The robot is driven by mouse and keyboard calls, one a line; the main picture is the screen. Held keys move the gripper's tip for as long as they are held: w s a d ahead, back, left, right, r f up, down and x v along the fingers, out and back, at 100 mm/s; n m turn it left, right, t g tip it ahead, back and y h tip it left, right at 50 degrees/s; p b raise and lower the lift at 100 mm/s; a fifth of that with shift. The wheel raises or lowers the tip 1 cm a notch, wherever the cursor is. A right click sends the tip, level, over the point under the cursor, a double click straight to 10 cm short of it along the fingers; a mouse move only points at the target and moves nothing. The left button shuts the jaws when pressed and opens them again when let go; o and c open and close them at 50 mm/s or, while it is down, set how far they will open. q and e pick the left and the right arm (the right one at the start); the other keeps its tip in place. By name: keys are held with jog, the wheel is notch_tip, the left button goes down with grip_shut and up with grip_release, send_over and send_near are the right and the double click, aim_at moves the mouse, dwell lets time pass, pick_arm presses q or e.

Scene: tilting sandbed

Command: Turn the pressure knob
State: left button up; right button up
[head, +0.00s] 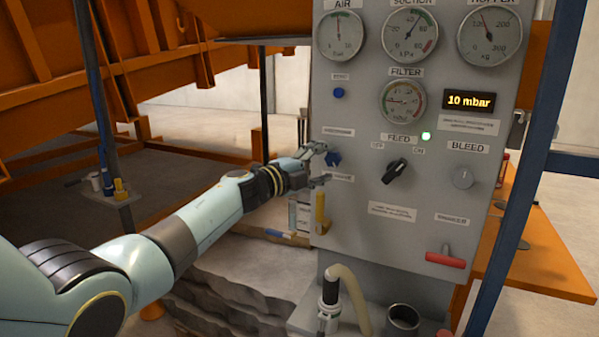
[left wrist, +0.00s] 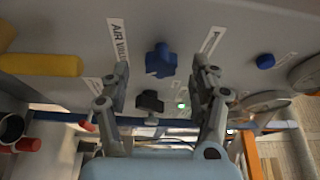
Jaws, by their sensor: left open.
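The pressure knob is a blue lobed knob (head: 333,158) on the left side of the grey control panel (head: 385,255), under a small label that is hard to read. My left gripper (head: 319,165) is open at the panel, one finger above and one below the knob's level. In the left wrist view the blue knob (left wrist: 161,60) shows beyond and between the two spread fingers of my gripper (left wrist: 160,70), with gaps on both sides. I cannot tell whether the fingertips reach around it. My right gripper is not in view.
A yellow handle (head: 322,213) sits just below the gripper. A black feed knob (head: 395,171), grey bleed knob (head: 463,178), red handle (head: 445,258) and several gauges share the panel. A display (head: 470,101) reads 10 mbar. A hose (head: 352,290) stands below.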

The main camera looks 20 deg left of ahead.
pick_arm(q)
jog(key=v, duration=0.9)
jog(key=shift+s, duration=0.2)
jog(key=shift+f, duration=0.1)
jog(key=s+a+f+n+g+y+b, duration=0.15)
jog(key=s+f+n+b, duration=0.4)
jog(key=f, duration=1.15)
jog(key=s+f+n+g+y+b, duration=0.15)
jog(key=s+f+b, duration=0.6)
jog(key=f, duration=0.95)
jog(key=s+a+f+n+g+y+b, duration=0.15)
jog(key=s+f+n+b, duration=0.25)
jog(key=s+f, duration=0.95)
jog(key=s+f+n+g+y+b, duration=0.3)
jog(key=s+f+n+g+b, duration=0.4)
jog(key=s+f, duration=2.4)
jog(key=s+n+g, duration=0.3)
jog(key=s+g, duration=0.1)
jog(key=shift+s+a+f+n+y, duration=0.2)
jog(key=shift+f+n+y, duration=0.1)
jog(key=shift+n+y, duration=0.1)
